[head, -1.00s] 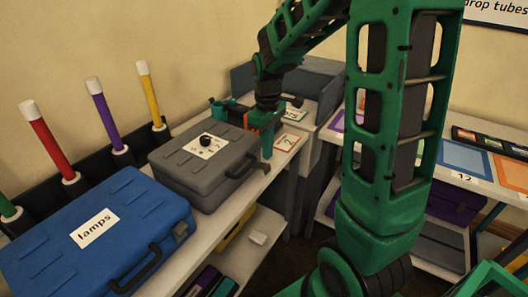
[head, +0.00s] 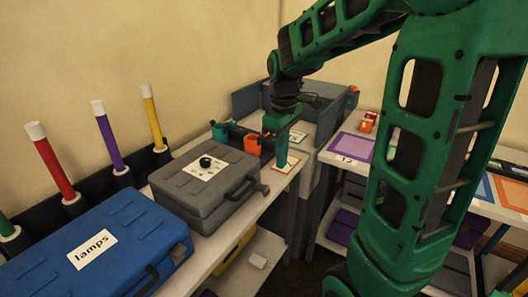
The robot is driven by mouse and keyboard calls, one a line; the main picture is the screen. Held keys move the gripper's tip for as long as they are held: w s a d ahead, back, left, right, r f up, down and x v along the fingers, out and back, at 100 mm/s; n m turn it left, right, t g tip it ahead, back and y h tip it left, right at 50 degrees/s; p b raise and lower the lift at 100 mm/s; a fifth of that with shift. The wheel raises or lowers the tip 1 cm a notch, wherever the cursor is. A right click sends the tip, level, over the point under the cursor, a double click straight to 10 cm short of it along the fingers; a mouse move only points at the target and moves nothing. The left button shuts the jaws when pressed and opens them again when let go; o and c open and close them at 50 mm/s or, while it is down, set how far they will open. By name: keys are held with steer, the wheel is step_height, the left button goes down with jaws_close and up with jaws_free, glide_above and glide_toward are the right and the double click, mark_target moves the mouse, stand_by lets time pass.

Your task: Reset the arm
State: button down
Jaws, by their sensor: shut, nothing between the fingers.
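My green arm reaches in from the right in the head view. My gripper (head: 282,163) points down at the far end of the shelf, just right of the grey case. It is shut and holds nothing. Its tip is over a small card with an orange border (head: 291,164); I cannot tell whether it touches the card. My arm hides part of the right-hand table.
A grey case (head: 208,185) with a black knob and a blue case labelled lamps (head: 95,245) lie on the left shelf. Coloured tubes (head: 107,136) stand behind them. Teal (head: 219,131) and orange (head: 252,144) items sit near my gripper. A purple panel (head: 352,148) lies on the right table.

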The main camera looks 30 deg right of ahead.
steer(key=s+d+m, duration=0.1)
steer(key=s+m, duration=0.4)
steer(key=s, duration=0.6)
steer(key=s+d+f+m, duration=0.1)
steer(key=s+d+m, duration=0.1)
steer(key=s+m, duration=0.4)
steer(key=s, duration=0.5)
steer(key=shift+s+f+m, duration=0.15)
steer(key=shift+f+m, duration=0.15)
steer(key=shift+w+f, duration=0.25)
steer(key=shift+w, duration=0.4)
